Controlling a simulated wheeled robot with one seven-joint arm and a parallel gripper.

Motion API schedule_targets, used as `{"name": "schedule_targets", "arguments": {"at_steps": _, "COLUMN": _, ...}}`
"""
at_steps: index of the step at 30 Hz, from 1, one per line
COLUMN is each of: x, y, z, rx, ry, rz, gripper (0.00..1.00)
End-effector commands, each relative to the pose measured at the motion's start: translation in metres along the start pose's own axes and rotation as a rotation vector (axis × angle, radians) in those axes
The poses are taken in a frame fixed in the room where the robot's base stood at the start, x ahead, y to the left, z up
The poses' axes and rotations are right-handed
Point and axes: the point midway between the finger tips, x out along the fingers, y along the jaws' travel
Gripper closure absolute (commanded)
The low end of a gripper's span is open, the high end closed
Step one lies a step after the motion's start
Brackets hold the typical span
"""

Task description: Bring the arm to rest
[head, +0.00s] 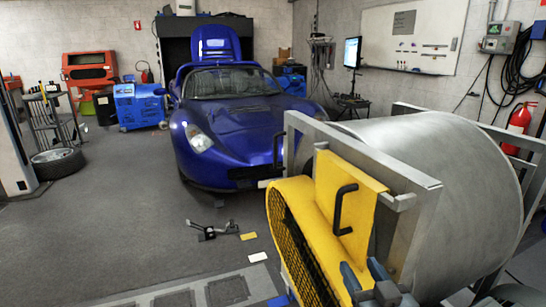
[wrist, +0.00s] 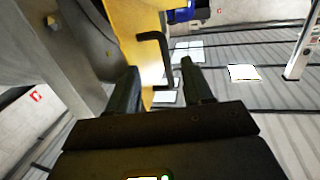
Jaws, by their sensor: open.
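My gripper (head: 364,270) shows at the bottom of the head view, low in front of the yellow guard (head: 362,185) of the big roller. In the wrist view my gripper (wrist: 162,78) has its two fingers spread, with nothing held between them. A black bar handle (head: 344,210) stands out from the yellow guard, above my fingers in the head view. In the wrist view the handle (wrist: 165,50) lies just beyond the fingertips, its lower end seen between them. A gap shows in the head view. Most of my arm is out of view.
The large grey roller (head: 440,180) in its metal frame fills the right side. A blue car (head: 228,130) stands behind. A black-and-silver fixture (head: 210,230) lies on the floor. The grey floor (head: 100,225) at left is largely clear.

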Motion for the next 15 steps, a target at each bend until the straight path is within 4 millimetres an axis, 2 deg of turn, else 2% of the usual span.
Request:
{"name": "schedule_targets", "arguments": {"at_steps": 1, "x": -0.023, "y": 0.002, "z": 0.014, "rx": -0.002, "ry": -0.02, "rz": 0.008, "gripper": 0.49}}
{"name": "schedule_targets", "arguments": {"at_steps": 6, "x": -0.096, "y": 0.006, "z": 0.043, "rx": -0.01, "ry": -0.059, "rz": 0.032, "gripper": 0.49}}
{"name": "schedule_targets", "arguments": {"at_steps": 11, "x": -0.164, "y": 0.006, "z": 0.057, "rx": -0.014, "ry": -0.095, "rz": 0.05, "gripper": 0.49}}
{"name": "schedule_targets", "arguments": {"at_steps": 15, "x": -0.222, "y": 0.005, "z": 0.06, "rx": -0.015, "ry": -0.125, "rz": 0.063, "gripper": 0.49}}
